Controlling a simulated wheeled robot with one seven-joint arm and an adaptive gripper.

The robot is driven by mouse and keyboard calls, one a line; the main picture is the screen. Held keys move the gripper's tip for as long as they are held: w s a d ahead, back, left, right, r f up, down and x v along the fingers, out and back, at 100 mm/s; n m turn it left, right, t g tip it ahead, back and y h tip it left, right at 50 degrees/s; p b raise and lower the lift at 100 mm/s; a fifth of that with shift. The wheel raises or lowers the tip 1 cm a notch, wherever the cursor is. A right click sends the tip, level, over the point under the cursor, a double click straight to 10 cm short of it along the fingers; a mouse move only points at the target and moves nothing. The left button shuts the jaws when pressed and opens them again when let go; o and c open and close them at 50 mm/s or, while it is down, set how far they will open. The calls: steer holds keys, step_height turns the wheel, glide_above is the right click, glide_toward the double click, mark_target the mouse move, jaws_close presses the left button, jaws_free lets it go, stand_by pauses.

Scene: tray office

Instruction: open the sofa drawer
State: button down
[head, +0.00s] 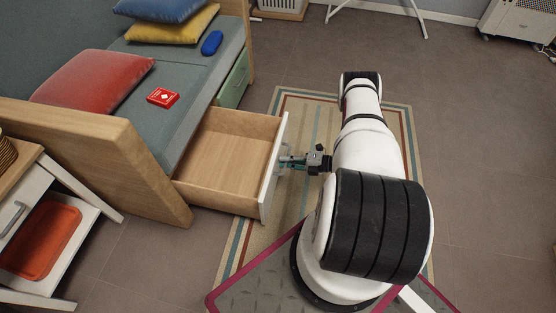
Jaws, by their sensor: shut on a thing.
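The sofa (196,108) has a grey-green seat and wooden ends and stands on the left in the head view. Its near drawer (225,158) is pulled well out. The drawer's wooden inside is empty, and its white front (271,178) faces right. My gripper (287,160) is at the outer side of that front, shut on the drawer handle, which it mostly hides. A second sofa drawer with a green front (233,82) is farther back and closed.
A red box (163,98), a blue object (212,43) and several cushions lie on the sofa. A cabinet with an orange tray (41,243) stands at the lower left. A striped rug (395,115) lies under my arm.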

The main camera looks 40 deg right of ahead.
steer(key=shift+s+d, duration=0.25)
steer(key=shift+s, duration=0.05)
steer(key=c, duration=2)
jaws_free()
steer(key=shift+o, duration=0.2)
steer(key=v, duration=1.2)
steer(key=shift+f, duration=0.1)
